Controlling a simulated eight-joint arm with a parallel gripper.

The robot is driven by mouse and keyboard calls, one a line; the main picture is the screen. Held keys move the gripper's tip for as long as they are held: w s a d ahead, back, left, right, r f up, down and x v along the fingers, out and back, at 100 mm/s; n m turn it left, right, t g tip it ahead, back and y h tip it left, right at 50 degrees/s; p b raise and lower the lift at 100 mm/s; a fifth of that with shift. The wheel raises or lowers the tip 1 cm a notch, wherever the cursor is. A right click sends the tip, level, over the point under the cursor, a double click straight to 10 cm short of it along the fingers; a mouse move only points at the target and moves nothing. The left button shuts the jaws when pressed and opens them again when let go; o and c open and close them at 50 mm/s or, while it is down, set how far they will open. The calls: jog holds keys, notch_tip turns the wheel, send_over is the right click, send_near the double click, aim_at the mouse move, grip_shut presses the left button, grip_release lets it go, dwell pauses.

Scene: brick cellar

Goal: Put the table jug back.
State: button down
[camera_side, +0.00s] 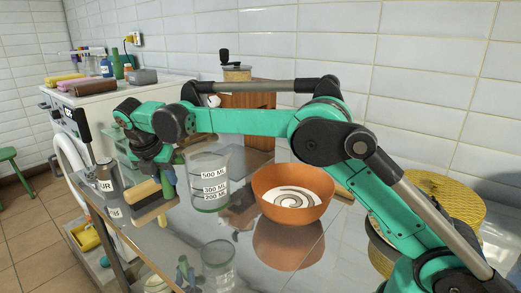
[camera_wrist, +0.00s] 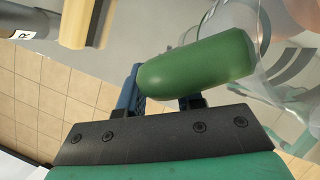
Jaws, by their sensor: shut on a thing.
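The table jug (camera_side: 210,182) is a clear vessel with black 500, 300 and 200 ML marks and a green base and handle. My gripper (camera_side: 168,170) is shut on its green handle, at the jug's left side. In the wrist view the green handle (camera_wrist: 195,62) lies across between the fingers of my gripper (camera_wrist: 163,97), and part of the clear jug body (camera_wrist: 262,60) shows at the right. The jug is upright. A gap between its base and its reflection shows it held above the shiny metal table (camera_side: 185,232).
An orange bowl (camera_side: 292,205) with white, spiral-marked contents stands close right of the jug. A wooden brush (camera_side: 152,203) and a metal canister (camera_side: 107,178) are at the left edge. A wooden grinder (camera_side: 237,72) stands behind, a yellow woven item (camera_side: 455,200) at right. Front table is clear.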

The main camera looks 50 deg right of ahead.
jog(key=a+f, duration=0.1)
jog(key=f, duration=0.1)
jog(key=s+a+f, duration=0.1)
jog(key=a+f, duration=0.1)
jog(key=f, duration=0.1)
jog(key=a+f, duration=0.2)
jog(key=shift+s+f, duration=0.2)
jog(key=shift+f, duration=0.1)
jog(key=shift+f, duration=0.1)
jog(key=c, duration=0.6)
grip_release()
